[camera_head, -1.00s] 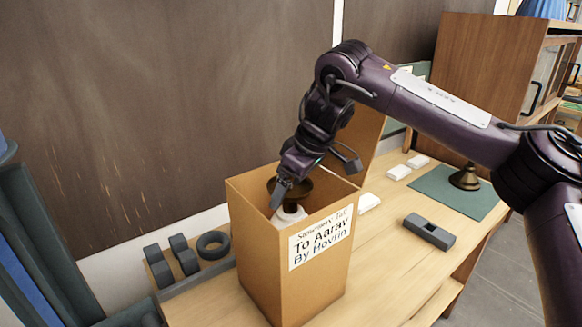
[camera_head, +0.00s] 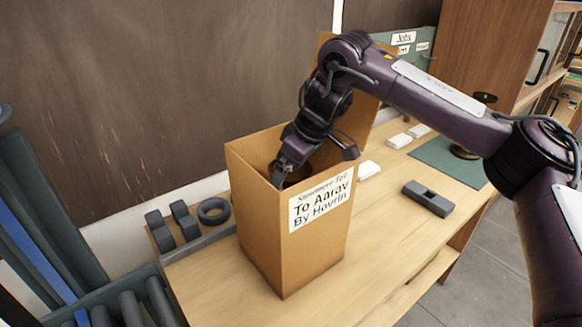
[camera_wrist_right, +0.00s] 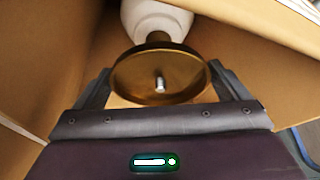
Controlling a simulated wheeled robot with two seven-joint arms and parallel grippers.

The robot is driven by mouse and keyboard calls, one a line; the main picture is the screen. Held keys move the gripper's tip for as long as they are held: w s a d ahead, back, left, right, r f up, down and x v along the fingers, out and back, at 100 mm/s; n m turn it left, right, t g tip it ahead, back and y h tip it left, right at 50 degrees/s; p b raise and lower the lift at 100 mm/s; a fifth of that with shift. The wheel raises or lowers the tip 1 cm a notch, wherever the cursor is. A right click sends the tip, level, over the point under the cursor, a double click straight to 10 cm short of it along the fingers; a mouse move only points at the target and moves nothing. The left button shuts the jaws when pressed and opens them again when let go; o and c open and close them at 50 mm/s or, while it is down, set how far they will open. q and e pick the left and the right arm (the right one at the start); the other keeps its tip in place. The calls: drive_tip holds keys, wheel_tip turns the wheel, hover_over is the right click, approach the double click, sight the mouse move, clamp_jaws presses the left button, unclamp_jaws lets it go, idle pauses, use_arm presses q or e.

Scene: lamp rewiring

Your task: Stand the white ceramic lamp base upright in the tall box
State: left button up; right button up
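The tall cardboard box (camera_head: 262,215) stands open on the workbench, with a handwritten label on its front. My right gripper (camera_head: 312,170) reaches down through the open top. In the right wrist view the lamp base shows a brass disc (camera_wrist_right: 135,82) with a threaded stud, and its white ceramic body (camera_wrist_right: 157,20) lies beyond. The fingers of my right gripper (camera_wrist_right: 160,85) lie against opposite sides of the disc and hold it. In the head view the box's front walls hide most of the lamp base. Its lower end is out of sight. My left gripper is not in view.
A grey block (camera_head: 428,199) and white pieces (camera_head: 367,170) lie right of the box. A green mat (camera_head: 440,158) with a brass piece (camera_head: 464,152) is farther right. The raised flap (camera_head: 362,112) is behind my wrist.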

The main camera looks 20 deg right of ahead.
drive_tip(key=shift+o, duration=0.3)
drive_tip(key=shift+r, duration=0.1)
drive_tip(key=p+v, duration=0.2)
drive_tip(key=v, duration=1)
